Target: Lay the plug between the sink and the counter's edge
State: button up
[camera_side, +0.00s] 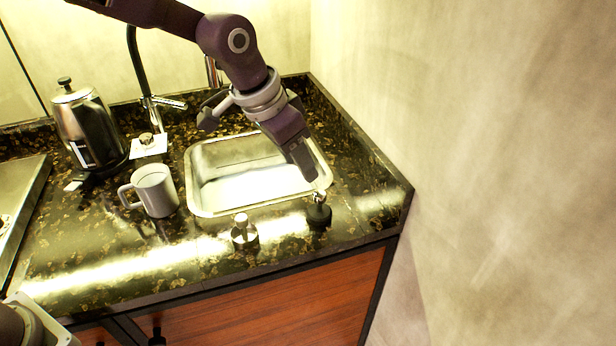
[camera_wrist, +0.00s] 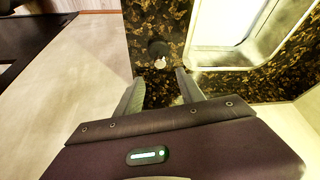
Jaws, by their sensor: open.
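Two small knobbed pieces stand on the counter strip in front of the sink (camera_side: 196,178), and I cannot tell for certain which is the plug. The right one (camera_side: 318,210) has a dark base and a metal knob, near the sink's front right corner. The left one (camera_side: 243,234) has a paler metal knob; the wrist view shows a dark-based knobbed piece (camera_wrist: 158,50) beyond my fingertips. My gripper (camera_side: 303,172) is open and points down above the sink's right front corner, close to the right piece and apart from it. In the wrist view nothing is clearly held between the fingers (camera_wrist: 160,86).
A grey mug (camera_side: 155,192) stands left of the sink, with a kettle (camera_side: 88,128) behind it. Another small knobbed piece (camera_side: 146,139) sits on a white square (camera_side: 152,150) by the black tap (camera_side: 139,70). A wall bounds the right side. The front left counter (camera_side: 120,262) is clear.

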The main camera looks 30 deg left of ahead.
jog(key=shift+s+a+r, duration=0.1)
jog(key=shift+s+r, duration=0.1)
jog(key=shift+r, duration=0.3)
jog(key=s+a+r+n+y, duration=0.1)
jog(key=s+a+r+n, duration=0.1)
jog(key=s+a+r, duration=0.8)
jog(key=s+a+f+n, duration=0.1)
jog(key=s+a+n, duration=0.1)
jog(key=s, duration=0.8)
jog(key=s+a+f+n+t+y, duration=0.1)
jog(key=s+a, duration=0.4)
jog(key=s, duration=0.5)
jog(key=shift+a+n+t, duration=0.15)
jog(key=shift+n+t, duration=0.15)
jog(key=shift+n, duration=0.2)
